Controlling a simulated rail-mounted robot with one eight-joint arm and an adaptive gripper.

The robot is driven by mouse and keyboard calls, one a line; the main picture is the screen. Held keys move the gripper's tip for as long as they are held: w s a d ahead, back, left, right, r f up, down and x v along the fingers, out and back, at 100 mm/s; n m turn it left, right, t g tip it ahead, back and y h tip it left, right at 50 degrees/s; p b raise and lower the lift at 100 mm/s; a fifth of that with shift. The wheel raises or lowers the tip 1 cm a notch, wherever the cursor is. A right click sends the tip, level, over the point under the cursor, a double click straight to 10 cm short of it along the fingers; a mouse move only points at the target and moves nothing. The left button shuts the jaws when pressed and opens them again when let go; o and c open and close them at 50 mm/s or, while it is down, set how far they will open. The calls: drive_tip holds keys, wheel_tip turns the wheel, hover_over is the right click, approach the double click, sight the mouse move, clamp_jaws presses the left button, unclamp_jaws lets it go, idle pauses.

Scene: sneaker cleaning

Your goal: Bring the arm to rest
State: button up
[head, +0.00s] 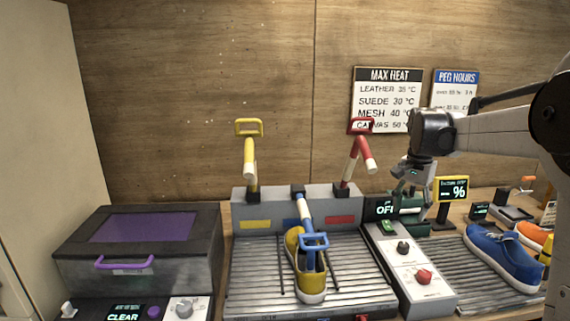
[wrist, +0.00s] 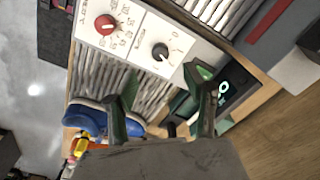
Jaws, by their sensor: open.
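My gripper (head: 412,194) points down in the head view, above the back end of the white control panel (head: 410,262) with a black knob and a red knob. In the wrist view its two green fingers (wrist: 160,92) are spread apart with nothing between them. The arm reaches in from the right. The white panel (wrist: 140,35) also shows in the wrist view, above the fingers. The gripper partly covers a dark display and a green part behind it.
A yellow shoe (head: 308,277) sits on the slatted rack under a blue-handled lever. Yellow (head: 249,155) and red (head: 358,155) levers stand upright behind it. A blue shoe (head: 500,258) lies on the right rack. A box with a purple lid (head: 145,227) stands at left.

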drive_tip(key=s+a+r+n+t, duration=0.15)
drive_tip(key=s+a+n, duration=0.25)
drive_tip(key=s+a, duration=0.55)
drive_tip(key=s+a+n+t, duration=0.3)
drive_tip(key=s+a, duration=0.3)
drive_tip(key=s, duration=0.7)
drive_tip(key=s+a+f+n+t, duration=0.2)
drive_tip(key=s+f, duration=0.3)
drive_tip(key=s, duration=0.3)
drive_tip(key=shift+a+n, duration=0.4)
drive_tip(key=shift+n, duration=0.1)
